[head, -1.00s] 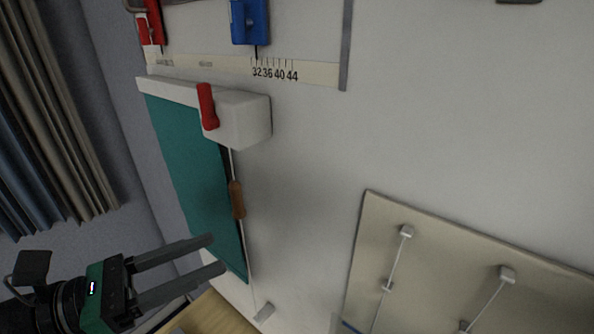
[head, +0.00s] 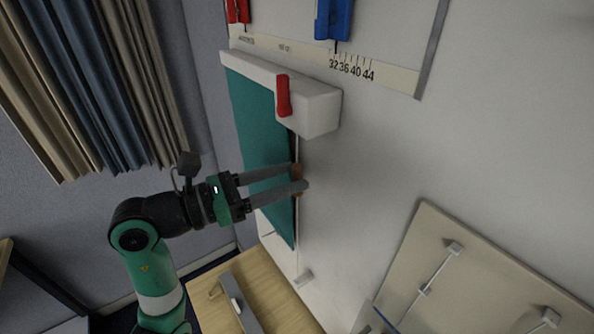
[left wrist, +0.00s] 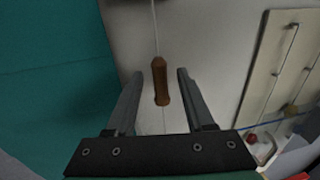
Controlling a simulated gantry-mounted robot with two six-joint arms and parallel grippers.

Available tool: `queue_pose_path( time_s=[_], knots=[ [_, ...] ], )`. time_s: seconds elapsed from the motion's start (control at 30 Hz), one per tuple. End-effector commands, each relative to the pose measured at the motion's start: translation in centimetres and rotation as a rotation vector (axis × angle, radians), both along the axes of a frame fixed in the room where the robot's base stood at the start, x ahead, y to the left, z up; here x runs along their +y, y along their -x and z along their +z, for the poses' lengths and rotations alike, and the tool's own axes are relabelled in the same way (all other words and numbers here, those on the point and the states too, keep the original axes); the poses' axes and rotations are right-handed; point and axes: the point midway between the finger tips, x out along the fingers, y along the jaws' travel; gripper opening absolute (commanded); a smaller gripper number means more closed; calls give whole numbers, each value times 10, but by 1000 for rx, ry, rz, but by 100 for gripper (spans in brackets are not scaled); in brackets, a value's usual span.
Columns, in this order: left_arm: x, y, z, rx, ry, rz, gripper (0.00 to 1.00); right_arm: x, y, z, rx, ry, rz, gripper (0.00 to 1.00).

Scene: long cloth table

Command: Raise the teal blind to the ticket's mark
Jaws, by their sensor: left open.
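The teal blind (head: 262,130) hangs from a white headrail box (head: 318,112) on the wall, with a red lever (head: 283,95) on the box. A brown wooden toggle (left wrist: 160,80) sits on the thin cord beside the blind. The ticket strip (head: 385,76) above the box carries a scale from 32 to 44, with a blue clip (head: 333,18) and its dark pointer near 32. My left gripper (head: 304,178) is open, its fingers on either side of the toggle; the left wrist view shows gaps to both fingers (left wrist: 156,82). My right gripper is not in view.
Grey and blue curtains (head: 95,85) hang at the left. A beige board (head: 450,270) with white cord fittings is on the wall at lower right. A wooden surface (head: 265,290) lies below. The wall between is clear.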

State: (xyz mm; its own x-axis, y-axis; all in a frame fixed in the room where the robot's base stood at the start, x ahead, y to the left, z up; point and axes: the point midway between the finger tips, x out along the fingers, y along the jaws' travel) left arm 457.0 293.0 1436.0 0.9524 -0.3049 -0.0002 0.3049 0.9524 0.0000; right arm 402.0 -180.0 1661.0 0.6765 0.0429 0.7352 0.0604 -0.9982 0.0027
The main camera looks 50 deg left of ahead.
Motion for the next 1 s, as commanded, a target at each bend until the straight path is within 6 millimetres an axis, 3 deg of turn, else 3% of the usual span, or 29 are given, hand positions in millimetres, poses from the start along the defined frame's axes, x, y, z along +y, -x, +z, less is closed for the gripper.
queue_pose_path(
  time_s=[0.2,0.43,0.47,0.73,1.0],
  knots=[
    [-7,-21,0,0,0,-1,54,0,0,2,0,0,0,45],
    [-7,-23,0,0,0,1,54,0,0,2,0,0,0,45],
    [-7,-23,0,0,0,1,52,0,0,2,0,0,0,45],
    [-7,-22,0,0,0,0,3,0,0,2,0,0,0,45],
    [-7,-22,0,-1,0,0,0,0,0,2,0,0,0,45]
  ],
)
